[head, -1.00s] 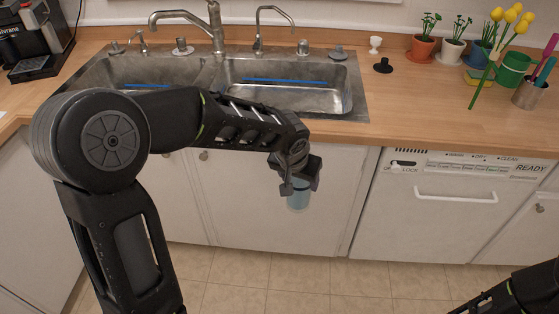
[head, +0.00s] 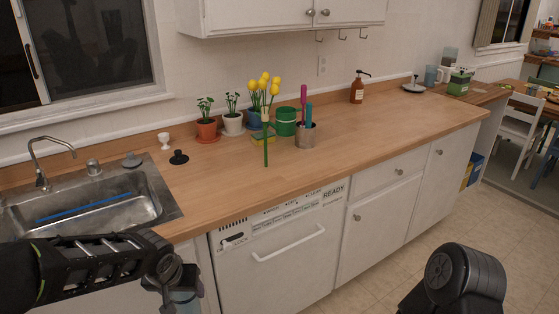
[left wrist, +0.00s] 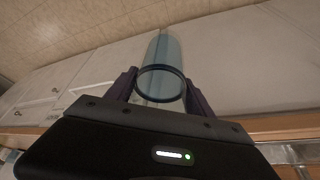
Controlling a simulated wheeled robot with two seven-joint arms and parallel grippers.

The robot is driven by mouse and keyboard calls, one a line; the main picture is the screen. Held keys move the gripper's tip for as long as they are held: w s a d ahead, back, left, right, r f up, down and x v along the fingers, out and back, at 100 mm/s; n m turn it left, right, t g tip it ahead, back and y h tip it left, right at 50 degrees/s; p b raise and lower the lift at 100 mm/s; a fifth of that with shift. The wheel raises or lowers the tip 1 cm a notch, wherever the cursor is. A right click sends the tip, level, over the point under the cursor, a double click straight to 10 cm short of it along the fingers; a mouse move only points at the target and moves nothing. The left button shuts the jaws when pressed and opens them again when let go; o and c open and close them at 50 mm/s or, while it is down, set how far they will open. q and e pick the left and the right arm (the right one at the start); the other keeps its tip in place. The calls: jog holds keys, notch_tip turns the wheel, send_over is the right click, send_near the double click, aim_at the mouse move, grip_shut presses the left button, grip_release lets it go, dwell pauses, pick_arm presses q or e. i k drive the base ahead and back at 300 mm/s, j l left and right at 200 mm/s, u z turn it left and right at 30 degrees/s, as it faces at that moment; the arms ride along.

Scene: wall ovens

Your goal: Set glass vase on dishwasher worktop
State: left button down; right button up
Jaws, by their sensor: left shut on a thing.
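The glass vase is a clear bluish cylinder, seen at the bottom of the head view (head: 186,301) and between the fingers in the left wrist view (left wrist: 164,52). My left gripper (head: 175,284) is shut on it near its round rim (left wrist: 161,71). Gripper and vase are in front of the cabinet left of the dishwasher, below worktop level. The dishwasher (head: 275,262) has a white front with a bar handle. The wooden worktop (head: 290,184) above it has a bare front part. My right gripper is outside the view; only part of that arm shows.
A steel sink (head: 120,200) lies left of the dishwasher. Flower pots (head: 206,131), a green pot (head: 286,122) and a metal cup (head: 305,136) stand along the back.

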aim_at(212, 191)
jog(key=z, duration=1.4)
jog(key=k+j, duration=0.1)
jog(key=j, duration=1.45)
